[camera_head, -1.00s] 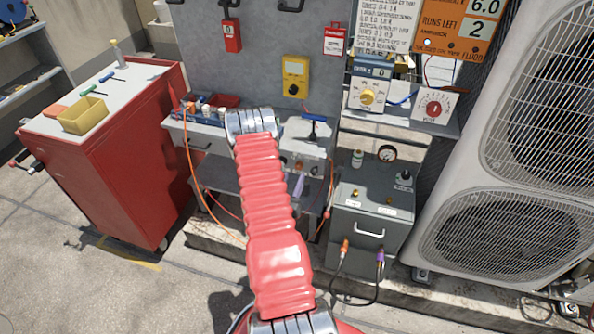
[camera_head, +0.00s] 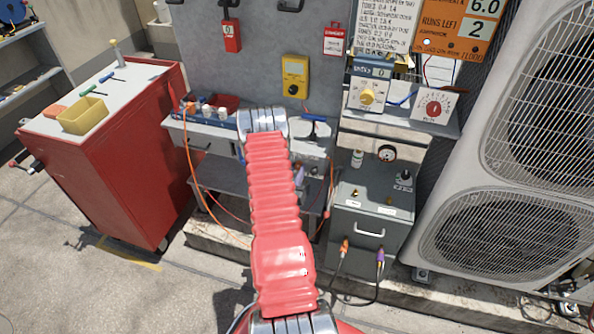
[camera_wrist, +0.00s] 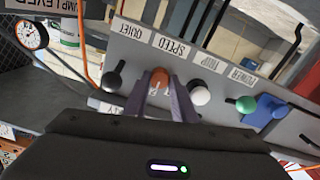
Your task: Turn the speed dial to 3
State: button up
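In the wrist view a grey panel carries a row of controls with printed labels. An orange knob (camera_wrist: 158,80) sits below the label SPEED (camera_wrist: 172,47). My gripper (camera_wrist: 161,84) has one finger on each side of this knob, with a gap between the fingers. I cannot tell whether either finger touches it. The knob's pointer and any numbers around it cannot be made out. In the head view my red arm hides the gripper and most of this panel.
A black knob (camera_wrist: 115,76) is left of the orange one; a white knob (camera_wrist: 200,95) and a green knob (camera_wrist: 245,103) are to its right. In the head view a yellow dial (camera_head: 367,97) and a red dial (camera_head: 433,109) sit on units to the right.

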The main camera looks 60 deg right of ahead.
jog(key=c, duration=0.5)
jog(key=shift+d, duration=0.25)
grip_shut()
jog(key=shift+a, duration=0.25)
jog(key=shift+m, duration=0.4)
jog(key=m, duration=0.4)
jog(key=shift+a+f, duration=0.1)
jog(key=shift+m, duration=2)
